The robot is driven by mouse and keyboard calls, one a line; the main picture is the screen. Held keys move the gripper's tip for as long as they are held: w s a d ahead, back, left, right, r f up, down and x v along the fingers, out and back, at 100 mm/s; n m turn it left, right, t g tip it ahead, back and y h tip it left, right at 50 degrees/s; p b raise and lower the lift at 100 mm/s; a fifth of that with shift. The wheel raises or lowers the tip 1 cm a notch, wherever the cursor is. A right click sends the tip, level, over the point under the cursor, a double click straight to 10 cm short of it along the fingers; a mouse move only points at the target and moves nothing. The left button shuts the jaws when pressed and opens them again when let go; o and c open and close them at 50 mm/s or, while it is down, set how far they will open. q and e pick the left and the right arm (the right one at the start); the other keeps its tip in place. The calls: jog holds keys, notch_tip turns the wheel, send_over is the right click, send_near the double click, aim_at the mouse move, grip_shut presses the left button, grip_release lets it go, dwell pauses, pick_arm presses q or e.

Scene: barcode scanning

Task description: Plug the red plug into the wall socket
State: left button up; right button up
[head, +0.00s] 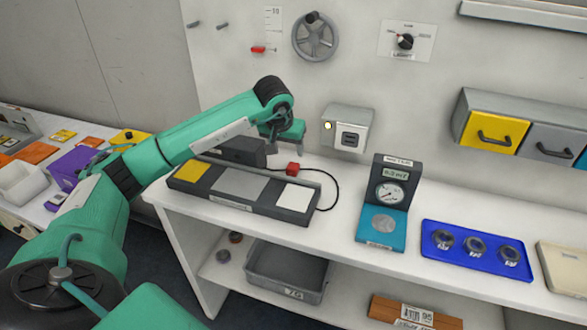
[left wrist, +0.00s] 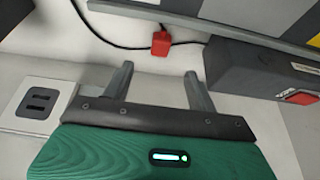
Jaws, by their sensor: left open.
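The red plug (head: 293,169) rests on the white shelf behind the three-pad tray, with a black cord attached. It also shows in the left wrist view (left wrist: 161,43), beyond the gap between my fingertips and not between them. The wall socket (head: 350,139) is a dark slotted face on a light grey box on the back wall, with a yellow round light beside it. It also shows at the left of the left wrist view (left wrist: 38,103). My left gripper (head: 272,141) is open and empty, above the shelf, left of the socket. My right gripper is not in view.
A dark scanner-like box (head: 238,151) stands behind the tray (head: 249,206), close to my left gripper. The black cord (head: 337,190) curves right of the plug. A gauge stand (head: 391,190) and a blue tray (head: 434,262) stand further right. Bare shelf lies below the socket.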

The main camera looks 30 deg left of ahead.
pick_arm(q)
send_near(292, 168)
jog(key=x, duration=0.2)
jog(key=shift+w+f+p, duration=0.15)
jog(key=shift+f+p, duration=0.2)
jog(key=shift+w+f, duration=0.15)
jog(key=shift+f, duration=0.2)
jog(key=shift+a+f, duration=0.1)
jog(key=shift+w+f+p, duration=0.2)
jog(key=shift+f+p, duration=0.25)
jog(key=shift+f, duration=0.05)
jog(key=p+x, duration=0.1)
jog(key=x, duration=0.2)
jog(key=shift+w+a+f, duration=0.1)
jog(key=shift+f, duration=0.15)
jog(key=shift+w+f, duration=0.15)
jog(key=shift+f, duration=0.15)
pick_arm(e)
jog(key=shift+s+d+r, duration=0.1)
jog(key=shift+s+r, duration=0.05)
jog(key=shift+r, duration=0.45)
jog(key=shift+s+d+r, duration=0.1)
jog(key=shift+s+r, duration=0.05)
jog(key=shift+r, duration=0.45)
pick_arm(q)
jog(key=c, duration=1)
